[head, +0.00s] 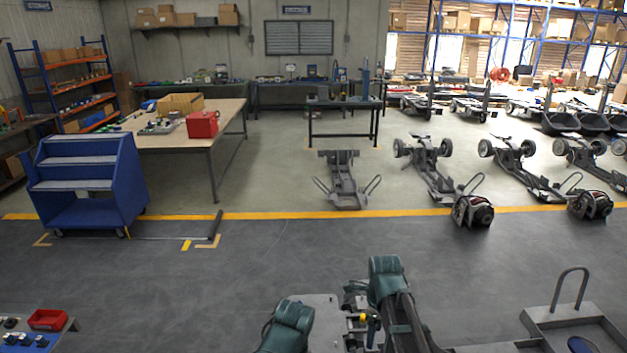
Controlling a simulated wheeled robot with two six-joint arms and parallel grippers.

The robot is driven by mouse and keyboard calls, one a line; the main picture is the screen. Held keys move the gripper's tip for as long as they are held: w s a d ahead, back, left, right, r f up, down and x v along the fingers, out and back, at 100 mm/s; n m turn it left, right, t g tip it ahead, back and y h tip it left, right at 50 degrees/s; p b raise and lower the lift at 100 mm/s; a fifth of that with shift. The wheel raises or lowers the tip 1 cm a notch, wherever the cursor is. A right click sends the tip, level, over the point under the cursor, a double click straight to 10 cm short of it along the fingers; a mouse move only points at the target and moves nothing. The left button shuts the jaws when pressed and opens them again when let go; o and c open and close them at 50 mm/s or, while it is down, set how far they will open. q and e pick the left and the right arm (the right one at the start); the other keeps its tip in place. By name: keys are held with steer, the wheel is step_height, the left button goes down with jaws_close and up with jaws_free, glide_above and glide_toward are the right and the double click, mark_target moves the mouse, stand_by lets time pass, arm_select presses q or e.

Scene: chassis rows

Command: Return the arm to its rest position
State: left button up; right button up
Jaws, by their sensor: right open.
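The teal-jointed arms come in at the bottom middle. My right arm (388,280) is folded, with its dark link running down to the bottom edge. My right gripper (360,321) appears to be among the small dark parts beside that arm, open, with nothing visible between its jaws. Its fingers are small and partly hidden. Of my left arm (290,318) only a teal part shows at the bottom edge; its gripper is out of view.
Chassis frames (344,182) stand in a row beyond the yellow floor line (300,215). A blue step cart (88,185) stands left, near a workbench (215,150). A grey platform with a handle (570,312) is at bottom right. The dark floor between is mostly clear.

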arm_select(q)
step_height(320, 180, down, 23)
steer(key=b, duration=2.2)
steer(key=shift+w, duration=0.35)
arm_select(e)
steer(key=s+a+f+n, duration=0.3)
steer(key=s+f+n, duration=0.1)
steer(key=f+n, duration=0.3)
steer(key=s+a+f+n, duration=0.3)
steer(key=s+f+n, duration=0.2)
steer(key=f+n, duration=0.3)
steer(key=s+a+f+n+h, duration=0.1)
steer(key=s+a+f+n, duration=0.3)
steer(key=f+n, duration=0.3)
steer(key=n, duration=0.5)
steer(key=shift+s+f+n, duration=0.2)
steer(key=shift+f+n, duration=0.1)
steer(key=shift+f, duration=0.1)
